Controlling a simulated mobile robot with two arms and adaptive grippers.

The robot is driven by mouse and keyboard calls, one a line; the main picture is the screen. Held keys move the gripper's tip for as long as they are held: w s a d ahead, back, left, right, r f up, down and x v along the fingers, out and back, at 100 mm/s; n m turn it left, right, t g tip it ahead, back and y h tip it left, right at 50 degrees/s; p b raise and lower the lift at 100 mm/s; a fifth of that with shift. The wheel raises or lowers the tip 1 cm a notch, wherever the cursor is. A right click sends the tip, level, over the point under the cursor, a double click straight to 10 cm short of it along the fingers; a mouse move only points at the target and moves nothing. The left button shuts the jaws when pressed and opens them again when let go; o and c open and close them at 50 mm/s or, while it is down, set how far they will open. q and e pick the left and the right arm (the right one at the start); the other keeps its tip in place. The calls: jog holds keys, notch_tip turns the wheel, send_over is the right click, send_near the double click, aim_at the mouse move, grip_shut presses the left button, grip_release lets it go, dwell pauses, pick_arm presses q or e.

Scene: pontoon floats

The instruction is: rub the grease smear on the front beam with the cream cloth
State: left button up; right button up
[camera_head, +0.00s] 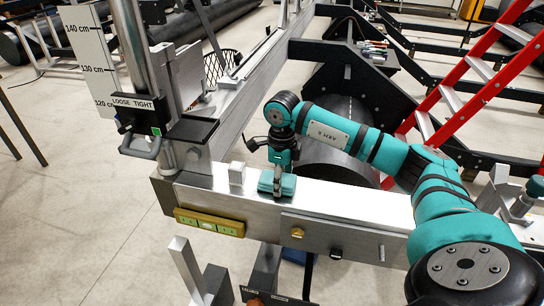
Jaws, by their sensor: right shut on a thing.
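The front beam (330,199) is a pale metal beam running across the middle of the view. My right gripper (278,175) comes in from the right and points down onto the beam's top near its left end. It is shut on a flat teal pad (287,187), which seems to rest on the beam's top. I cannot make out a cream cloth. A grease smear is not visible; the pad and gripper hide part of the top. My left gripper is not in view.
A small white block (237,173) stands on the beam just left of the pad. A post with a clamp marked LOOSE TIGHT (133,103) rises at the beam's left end. A yellow-framed level (209,223) is on the front face. A red ladder (470,80) leans behind right.

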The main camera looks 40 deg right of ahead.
jog(key=r, duration=0.1)
jog(key=r+p, duration=0.1)
jog(key=r, duration=0.2)
jog(key=shift+s+d+r+p, duration=0.25)
jog(key=shift+s+r+p, duration=0.05)
jog(key=shift+r+p, duration=0.1)
jog(key=shift+w+a+r+p, duration=0.1)
jog(key=shift+w+r+p, duration=0.1)
jog(key=shift+r+p, duration=0.7)
jog(key=shift+s+r, duration=0.1)
jog(key=shift+r, duration=0.55)
